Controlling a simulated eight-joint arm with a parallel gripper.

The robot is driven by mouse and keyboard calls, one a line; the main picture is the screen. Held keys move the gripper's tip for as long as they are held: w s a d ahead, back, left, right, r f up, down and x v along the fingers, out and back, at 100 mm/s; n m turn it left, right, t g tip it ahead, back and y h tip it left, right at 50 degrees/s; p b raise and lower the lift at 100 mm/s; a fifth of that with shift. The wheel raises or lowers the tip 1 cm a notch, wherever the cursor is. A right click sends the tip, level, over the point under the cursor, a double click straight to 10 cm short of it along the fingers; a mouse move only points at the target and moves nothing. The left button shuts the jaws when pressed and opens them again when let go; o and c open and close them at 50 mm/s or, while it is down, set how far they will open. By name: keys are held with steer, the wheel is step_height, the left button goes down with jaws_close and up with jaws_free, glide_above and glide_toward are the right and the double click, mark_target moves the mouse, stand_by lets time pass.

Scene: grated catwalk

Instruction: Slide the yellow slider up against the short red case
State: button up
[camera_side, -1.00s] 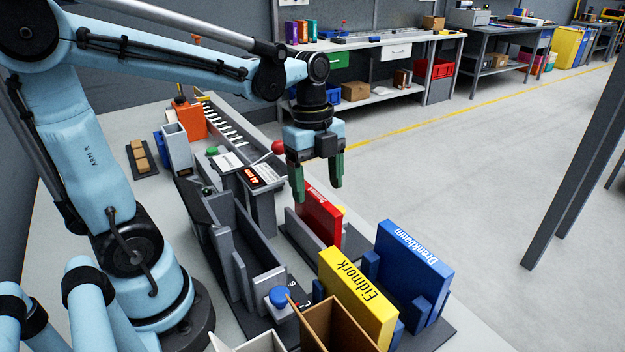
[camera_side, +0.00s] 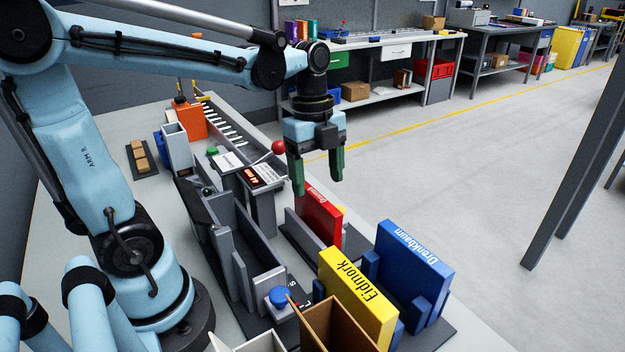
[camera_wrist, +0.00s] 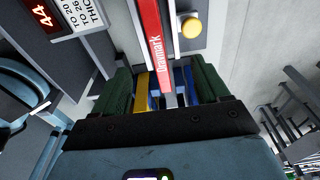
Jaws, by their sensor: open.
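The short red case (camera_side: 318,215) stands upright in a dark holder in the side view; it shows from above in the wrist view (camera_wrist: 158,40). A round yellow knob (camera_wrist: 190,27), which looks like part of the yellow slider, sits close beside the red case on a pale grey piece. In the side view only a bit of the yellow knob (camera_side: 342,210) shows behind the case. My gripper (camera_side: 318,186) is open and empty, pointing down above the red case. Its green fingers (camera_wrist: 160,68) are spread in the wrist view, apart from the knob.
A tall yellow case (camera_side: 358,298) and a taller blue case (camera_side: 412,275) stand in holders nearer the camera. A red ball-topped lever (camera_side: 278,147) and a red-lit display (camera_side: 252,178) are left of my gripper. An open brown box (camera_side: 335,325) is at the front.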

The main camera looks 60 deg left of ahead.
stand_by(0.3)
steer(key=shift+w+r, duration=0.1)
steer(key=shift+w, duration=0.2)
steer(key=c, duration=0.4)
steer(key=w+n, duration=0.2)
steer(key=w+d+r+n+g, duration=0.1)
steer(key=w+n, duration=0.1)
steer(key=w, duration=0.1)
steer(key=w+r+n+y, duration=0.1)
steer(key=w+n, duration=0.1)
steer(key=shift+w+d+r, duration=0.1)
steer(key=shift+w+d, duration=0.1)
steer(key=c, duration=1)
steer(key=w+d+n+g+y, duration=0.1)
steer(key=w+d+n, duration=0.1)
steer(key=w+n, duration=0.3)
steer(key=shift+w+d+n+y, duration=0.3)
steer(key=shift+w+d+n, duration=0.1)
steer(key=shift+n, duration=0.3)
steer(key=s+f, duration=0.1)
steer(key=f, duration=0.2)
steer(key=s+a+f, duration=0.1)
steer(key=s+f, duration=0.1)
steer(key=f, duration=0.1)
steer(key=s+a+f, duration=0.1)
steer(key=f, duration=0.3)
steer(key=shift+s+a, duration=0.15)
steer(key=shift+s+a+f, duration=0.15)
steer(key=shift+s+a, duration=0.15)
steer(key=shift+s, duration=0.3)
